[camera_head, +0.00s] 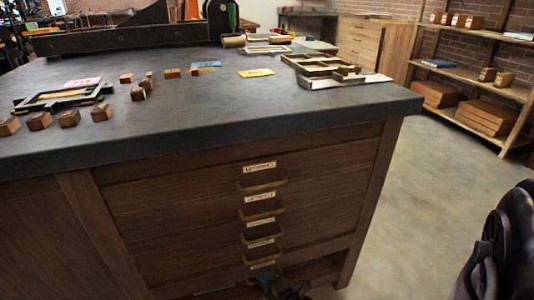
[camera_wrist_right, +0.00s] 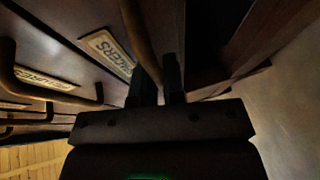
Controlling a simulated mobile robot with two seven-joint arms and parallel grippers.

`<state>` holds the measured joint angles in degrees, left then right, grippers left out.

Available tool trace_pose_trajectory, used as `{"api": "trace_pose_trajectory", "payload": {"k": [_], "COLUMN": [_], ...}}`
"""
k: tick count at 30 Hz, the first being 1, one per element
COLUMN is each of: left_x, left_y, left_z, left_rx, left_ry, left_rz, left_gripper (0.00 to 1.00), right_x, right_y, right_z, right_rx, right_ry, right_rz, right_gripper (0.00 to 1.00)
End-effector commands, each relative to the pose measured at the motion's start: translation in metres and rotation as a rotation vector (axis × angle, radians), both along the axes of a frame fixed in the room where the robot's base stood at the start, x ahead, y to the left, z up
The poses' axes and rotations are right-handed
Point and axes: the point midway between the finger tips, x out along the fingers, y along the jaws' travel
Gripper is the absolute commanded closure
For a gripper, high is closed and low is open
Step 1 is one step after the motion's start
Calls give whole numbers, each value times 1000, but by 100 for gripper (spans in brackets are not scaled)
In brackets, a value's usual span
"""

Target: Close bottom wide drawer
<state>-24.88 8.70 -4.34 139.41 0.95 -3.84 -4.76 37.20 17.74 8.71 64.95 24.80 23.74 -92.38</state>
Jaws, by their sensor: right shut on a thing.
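The bottom wide drawer (camera_head: 318,274) is the lowest in the dark wooden cabinet and is largely cut off by the head view's lower edge. A dark gap above it suggests it stands somewhat pulled out. My right gripper (camera_head: 268,275) is at the middle of its front. In the right wrist view the gripper (camera_wrist_right: 160,83) is shut on the bar handle (camera_wrist_right: 138,35), beside the drawer's label plate (camera_wrist_right: 108,52). The handle is partly hidden by the fingers. My left gripper is not in view.
Several closed drawers with bar handles (camera_head: 263,184) sit above in the same cabinet. The dark worktop (camera_head: 210,125) overhangs them and carries small wooden blocks (camera_head: 70,118) and frames. Open floor (camera_head: 430,190) lies to the right, before a shelf unit (camera_head: 480,67).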

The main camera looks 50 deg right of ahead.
Motion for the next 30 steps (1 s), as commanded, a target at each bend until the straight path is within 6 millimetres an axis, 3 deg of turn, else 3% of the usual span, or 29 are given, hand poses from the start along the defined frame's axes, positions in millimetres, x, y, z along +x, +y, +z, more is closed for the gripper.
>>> {"api": "trace_pose_trajectory", "payload": {"k": [3,11,12,14,25,30], "left_x": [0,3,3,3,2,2], "left_y": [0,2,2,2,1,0], "left_z": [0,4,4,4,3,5], "left_rx": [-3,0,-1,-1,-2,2], "left_ry": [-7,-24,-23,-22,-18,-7], "left_rz": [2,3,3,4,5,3], "left_gripper": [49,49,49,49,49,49], "right_x": [12,14,14,15,15,5], "right_y": [-8,-9,-10,-10,-9,-7], "right_z": [0,1,1,1,3,8], "right_rx": [-2,-1,-1,-1,-1,-1], "right_ry": [1,-1,-1,-1,-6,-8], "right_rz": [0,-2,-2,-2,-1,-2], "right_gripper": [100,100,87,81,81,81]}}
